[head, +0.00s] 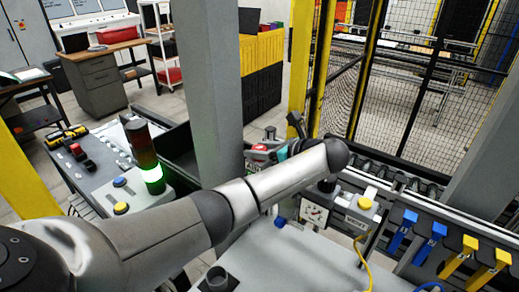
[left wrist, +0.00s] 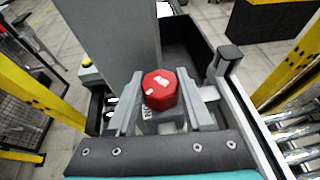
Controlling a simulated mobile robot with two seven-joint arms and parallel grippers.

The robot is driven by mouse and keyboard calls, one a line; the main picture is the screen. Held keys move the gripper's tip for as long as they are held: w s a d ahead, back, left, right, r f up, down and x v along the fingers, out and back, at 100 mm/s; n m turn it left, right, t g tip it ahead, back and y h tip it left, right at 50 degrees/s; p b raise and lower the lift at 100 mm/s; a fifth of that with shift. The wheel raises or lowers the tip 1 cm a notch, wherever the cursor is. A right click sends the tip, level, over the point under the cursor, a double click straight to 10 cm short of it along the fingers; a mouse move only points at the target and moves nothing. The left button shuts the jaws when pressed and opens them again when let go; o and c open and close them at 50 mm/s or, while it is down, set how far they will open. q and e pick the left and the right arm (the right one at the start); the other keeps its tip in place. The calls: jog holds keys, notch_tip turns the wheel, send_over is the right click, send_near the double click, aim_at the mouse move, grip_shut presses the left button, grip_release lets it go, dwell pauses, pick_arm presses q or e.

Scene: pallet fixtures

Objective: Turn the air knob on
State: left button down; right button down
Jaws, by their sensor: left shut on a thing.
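The air knob (left wrist: 160,90) is a red, many-sided cap with small white marks on its top. In the left wrist view it sits between the two grey fingers of my left gripper (left wrist: 158,101), which is shut on it. In the head view the red knob (head: 260,147) shows beside the grey post, and my left gripper (head: 268,154) is at it, partly hidden by my own arm. The knob's lower part and its mount are mostly hidden. My right gripper is not in view.
A grey post (head: 208,90) stands close to the left of the gripper. A signal light (head: 152,176), lit green, stands on the panel at left. A roller conveyor (head: 405,180) and mesh fence (head: 400,90) lie to the right. Blue and yellow clips (head: 432,240) hang at front right.

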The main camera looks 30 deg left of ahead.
pick_arm(q)
jog(key=shift+a+n+g, duration=0.1)
jog(key=shift+n+g, duration=0.7)
jog(key=shift+g, duration=0.1)
jog(key=shift+c, duration=1.5)
grip_release()
jog(key=v, duration=1.5)
jog(key=shift+d, duration=0.2)
jog(key=shift+f, duration=0.2)
